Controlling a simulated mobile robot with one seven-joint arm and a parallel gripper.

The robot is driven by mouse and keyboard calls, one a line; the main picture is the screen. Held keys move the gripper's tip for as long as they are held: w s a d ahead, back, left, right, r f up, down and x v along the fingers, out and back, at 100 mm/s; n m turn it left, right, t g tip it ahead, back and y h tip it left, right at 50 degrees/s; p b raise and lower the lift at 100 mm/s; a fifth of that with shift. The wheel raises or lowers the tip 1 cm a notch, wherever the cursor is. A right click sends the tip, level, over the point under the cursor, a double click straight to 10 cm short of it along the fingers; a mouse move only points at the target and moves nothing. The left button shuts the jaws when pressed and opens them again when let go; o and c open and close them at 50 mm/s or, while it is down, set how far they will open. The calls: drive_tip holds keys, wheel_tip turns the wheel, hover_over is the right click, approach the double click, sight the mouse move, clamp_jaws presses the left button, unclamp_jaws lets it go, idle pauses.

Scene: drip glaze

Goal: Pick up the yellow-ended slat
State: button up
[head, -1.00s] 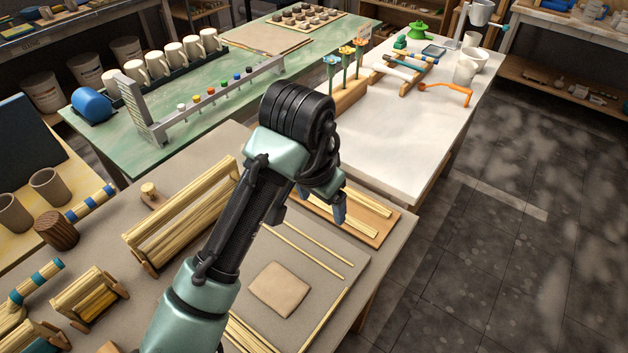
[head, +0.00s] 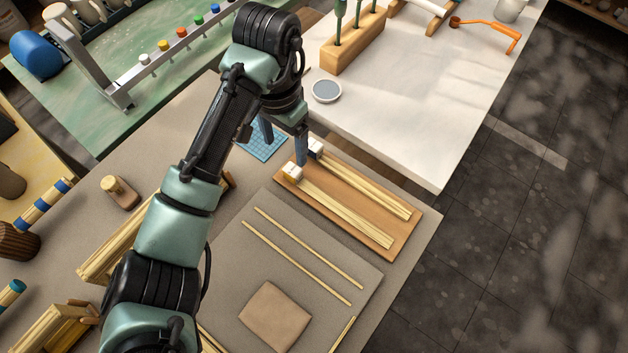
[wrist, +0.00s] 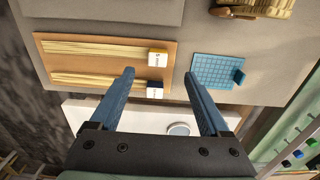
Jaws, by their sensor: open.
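Two groups of pale slats lie on a brown board (head: 394,247). The near slats (head: 335,205) end in a white block with a yellow mark, the yellow end block (wrist: 157,57). The far slats (head: 365,188) end in a white block with a dark blue mark, the blue end block (wrist: 154,90). My gripper (head: 284,150) is open and empty, above the block end of the board. In the wrist view, my gripper (wrist: 159,73) has its fingers apart, with both end blocks showing near the left finger. I cannot tell the fingertips' exact height.
A blue gridded mat (wrist: 213,70) lies beside the board. A grey sheet (head: 230,275) with loose slats and a tan square (head: 275,315) is in front. The white table (head: 420,110) holds a green-stemmed rack and a round grey dish (head: 326,91).

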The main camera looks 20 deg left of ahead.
sight(292, 169)
wheel_tip(292, 169, down, 3)
drive_tip(key=shift+f, duration=0.15)
drive_tip(key=shift+w+d+f+p, duration=0.15)
drive_tip(key=shift+f+p, duration=0.1)
drive_tip(key=shift+f, duration=1.1)
drive_tip(key=shift+w+d+f+p, duration=0.15)
drive_tip(key=shift+f+p, duration=0.1)
drive_tip(key=shift+f, duration=1.05)
clamp_jaws()
